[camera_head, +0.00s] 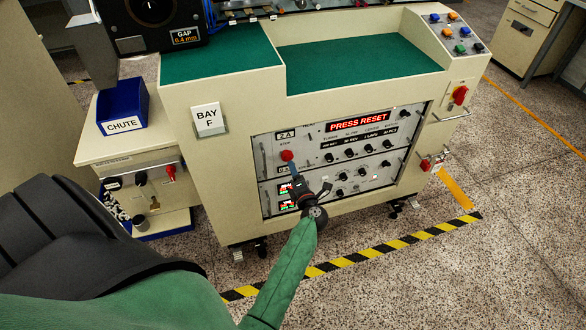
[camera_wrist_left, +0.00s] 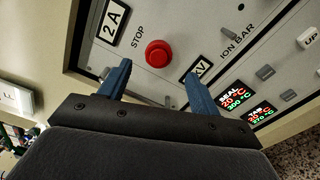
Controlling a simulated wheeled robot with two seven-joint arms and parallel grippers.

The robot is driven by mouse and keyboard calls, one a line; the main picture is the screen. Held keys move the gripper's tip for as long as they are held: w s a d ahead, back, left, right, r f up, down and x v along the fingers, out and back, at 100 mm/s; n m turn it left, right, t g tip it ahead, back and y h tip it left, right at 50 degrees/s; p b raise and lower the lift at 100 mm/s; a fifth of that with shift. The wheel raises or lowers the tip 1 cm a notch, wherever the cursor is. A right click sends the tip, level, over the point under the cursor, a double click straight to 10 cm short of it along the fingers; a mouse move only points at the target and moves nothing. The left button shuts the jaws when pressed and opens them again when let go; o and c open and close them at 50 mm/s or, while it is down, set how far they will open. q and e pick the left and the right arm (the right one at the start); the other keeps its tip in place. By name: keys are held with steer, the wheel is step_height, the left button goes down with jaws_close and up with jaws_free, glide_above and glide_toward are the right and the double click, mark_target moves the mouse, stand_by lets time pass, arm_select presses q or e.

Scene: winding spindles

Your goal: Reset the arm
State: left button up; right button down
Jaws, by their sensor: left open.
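My left gripper (camera_head: 294,172) is in front of the control panel (camera_head: 319,173), on the cabinet's front below the green top. Its blue fingers are open with nothing between them; they also show in the left wrist view (camera_wrist_left: 158,78). A red STOP button (camera_head: 287,155) sits just beyond the fingertips, and in the left wrist view the red button (camera_wrist_left: 159,54) lies between and past them. Whether they touch it I cannot tell. A display (camera_head: 358,123) on the panel reads PRESS RESET in red. My right gripper is out of view.
A blue bin (camera_head: 122,106) labelled CHUTE stands on the left unit. A red knob (camera_head: 460,95) and coloured push buttons (camera_head: 452,31) are at the cabinet's right. Striped tape (camera_head: 385,248) marks the floor. A drawer cabinet (camera_head: 527,40) stands at the back right.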

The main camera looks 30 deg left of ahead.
arm_select(q)
steer(key=shift+s+d, duration=0.25)
stand_by(0.4)
steer(key=w+d+r+m+t+h, duration=0.3)
steer(key=d+m+h, duration=0.4)
steer(key=m, duration=0.1)
steer(key=w+d+r+m+t+h, duration=0.2)
steer(key=w+d+m+t+h, duration=0.2)
steer(key=d+m+h, duration=0.3)
steer(key=s+d+r+m+g+h, duration=0.1)
steer(key=s+d+m+g+h, duration=0.15)
steer(key=d+m, duration=0.3)
steer(key=s+d+r+m+g+h, duration=0.25)
steer(key=d+m+h, duration=0.2)
steer(key=m, duration=0.25)
steer(key=s+f+m+g+y, duration=0.2)
steer(key=s+g, duration=0.3)
steer(key=s, duration=1.4)
steer(key=s+f+m+g+y, duration=0.3)
steer(key=s+g, duration=0.3)
steer(key=s, duration=1.2)
steer(key=shift+s+a+f+m+g+y, duration=0.15)
steer(key=shift+s+f+m+g+y, duration=0.2)
steer(key=shift+f+m, duration=0.45)
